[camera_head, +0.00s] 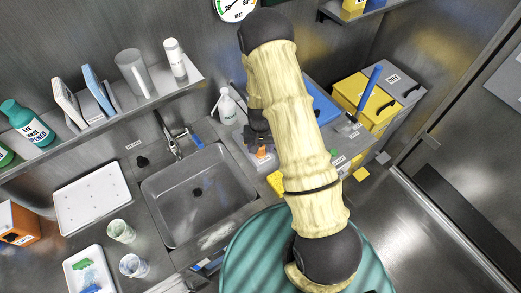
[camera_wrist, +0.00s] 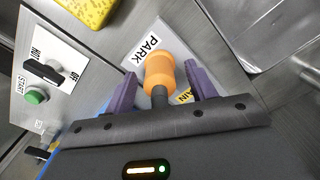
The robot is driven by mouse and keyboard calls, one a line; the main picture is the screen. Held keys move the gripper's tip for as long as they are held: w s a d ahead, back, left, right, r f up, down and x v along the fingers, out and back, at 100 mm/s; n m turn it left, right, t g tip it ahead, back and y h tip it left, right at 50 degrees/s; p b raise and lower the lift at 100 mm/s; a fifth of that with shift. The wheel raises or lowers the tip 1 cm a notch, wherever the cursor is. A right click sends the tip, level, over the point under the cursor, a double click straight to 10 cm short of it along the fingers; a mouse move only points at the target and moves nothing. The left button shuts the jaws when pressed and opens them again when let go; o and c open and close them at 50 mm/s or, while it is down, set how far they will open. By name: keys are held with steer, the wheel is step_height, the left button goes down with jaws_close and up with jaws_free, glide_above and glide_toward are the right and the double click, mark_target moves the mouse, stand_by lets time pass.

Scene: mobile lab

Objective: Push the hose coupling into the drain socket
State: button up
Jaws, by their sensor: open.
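The hose coupling (camera_wrist: 159,70) is an orange cylinder with a narrower dark part on the side toward my gripper. It sits at a white plate marked PARK (camera_wrist: 143,49). My gripper (camera_wrist: 163,78) is open, with one purple finger on each side of the coupling and a visible gap at each. In the head view the orange coupling (camera_head: 262,153) shows just below my gripper (camera_head: 259,141), right of the sink. A yellow label (camera_wrist: 184,96) ending in "AIN" is partly hidden behind the coupling and the right finger. I cannot make out the drain socket in either view.
A panel with a black knob (camera_wrist: 45,71) and green START button (camera_wrist: 36,96) lies left in the wrist view. A yellow sponge (camera_wrist: 88,9) is near it. The steel sink (camera_head: 180,202) is left of my gripper. A white bottle (camera_head: 227,107) stands behind.

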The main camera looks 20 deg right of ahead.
steer(key=shift+c, duration=0.5)
steer(key=c, duration=1)
steer(key=shift+r, duration=0.15)
step_height(320, 180, up, 10)
steer(key=shift+f+b, duration=0.1)
steer(key=shift+b, duration=1)
